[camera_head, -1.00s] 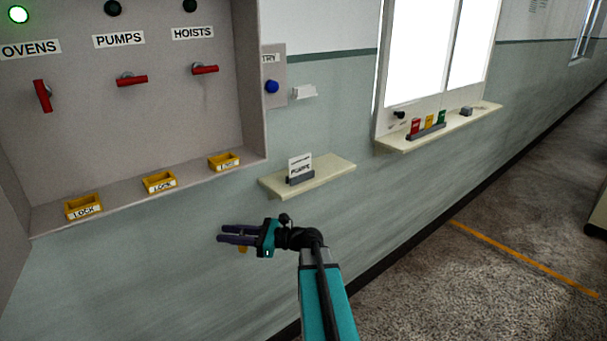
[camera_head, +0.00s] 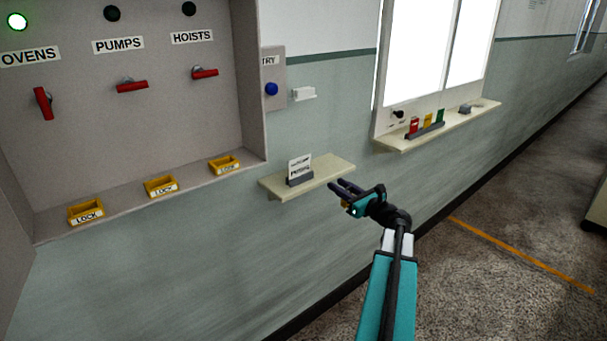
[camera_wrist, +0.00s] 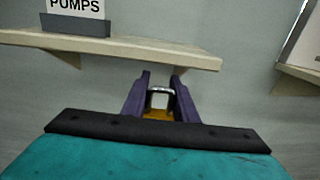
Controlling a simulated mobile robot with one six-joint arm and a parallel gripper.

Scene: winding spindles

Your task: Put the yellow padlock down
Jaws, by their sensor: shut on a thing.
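My gripper (camera_head: 343,190) is shut on the yellow padlock (camera_wrist: 158,114). In the wrist view the padlock's silver shackle shows between the two dark purple fingers, with its yellow body below, partly hidden by the gripper. In the head view my gripper is close to the right end of the small cream shelf (camera_head: 330,171), in front of it. In the wrist view the shelf (camera_wrist: 130,50) lies beyond the fingertips, and the padlock appears apart from it.
A PUMPS card in a grey holder (camera_head: 300,178) stands on the shelf's left part; its right part is bare. Yellow LOCK trays (camera_head: 161,187) line the panel ledge at left. A second shelf (camera_head: 400,146) with coloured cards is at right.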

